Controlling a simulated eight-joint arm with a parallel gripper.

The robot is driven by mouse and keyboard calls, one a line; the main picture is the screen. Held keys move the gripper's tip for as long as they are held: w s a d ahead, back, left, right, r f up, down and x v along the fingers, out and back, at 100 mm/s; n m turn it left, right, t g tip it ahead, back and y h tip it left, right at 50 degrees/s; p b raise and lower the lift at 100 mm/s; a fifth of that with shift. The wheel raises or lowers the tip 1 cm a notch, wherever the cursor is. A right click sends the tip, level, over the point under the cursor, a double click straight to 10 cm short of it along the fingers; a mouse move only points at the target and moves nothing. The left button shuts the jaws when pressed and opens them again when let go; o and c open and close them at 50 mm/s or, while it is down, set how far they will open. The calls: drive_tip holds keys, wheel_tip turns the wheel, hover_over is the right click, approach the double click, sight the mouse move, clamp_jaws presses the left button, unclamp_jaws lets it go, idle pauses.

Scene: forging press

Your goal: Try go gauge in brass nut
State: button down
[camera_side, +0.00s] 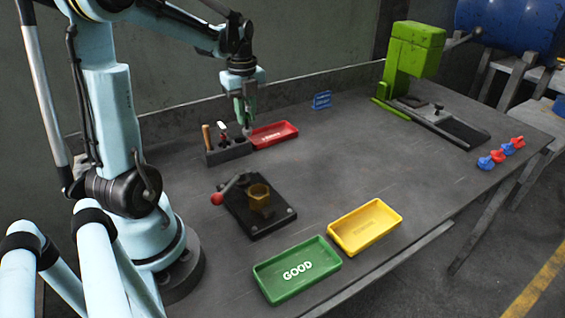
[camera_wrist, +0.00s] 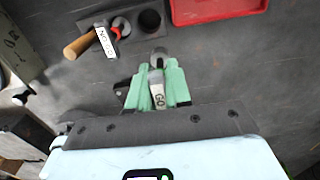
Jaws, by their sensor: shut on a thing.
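My gripper (camera_side: 245,108) is shut on the go gauge (camera_wrist: 158,94). In the wrist view its white GO label shows between the green fingers (camera_wrist: 158,84), and its round metal end sticks out past them. In the side view the gripper hangs over the right end of the dark tool rack (camera_side: 229,152). I cannot tell whether the gauge end is clear of the rack. The brass nut (camera_side: 259,194) sits in a dark clamp fixture (camera_side: 262,217) with a red-knobbed lever (camera_side: 217,198), on the table nearer the camera.
The rack also holds a wooden-handled tool (camera_side: 206,136) and a no-go gauge (camera_wrist: 106,42). A red tray (camera_side: 275,134) stands beside it. Green (camera_side: 297,271) and yellow (camera_side: 364,226) trays lie at the front edge. A green press (camera_side: 415,52) stands at the back right. Mid-table is clear.

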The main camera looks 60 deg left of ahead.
drive_tip(key=w+d+r, duration=0.1)
drive_tip(key=d+r, duration=0.4)
drive_tip(key=d, duration=0.4)
drive_tip(key=s+d, duration=0.8)
drive_tip(key=d, duration=0.2)
drive_tip(key=shift+w+d+f, duration=0.1)
drive_tip(key=shift+w+f, duration=0.05)
drive_tip(key=shift+f, duration=1.15)
drive_tip(key=shift+w+d+f, duration=0.1)
drive_tip(key=shift+f, duration=1.2)
drive_tip(key=shift+f, duration=1.6)
drive_tip(key=shift+r, duration=0.3)
drive_tip(key=shift+r, duration=0.35)
drive_tip(key=shift+r, duration=0.7)
drive_tip(key=shift+r, duration=0.3)
drive_tip(key=shift+r, duration=0.1)
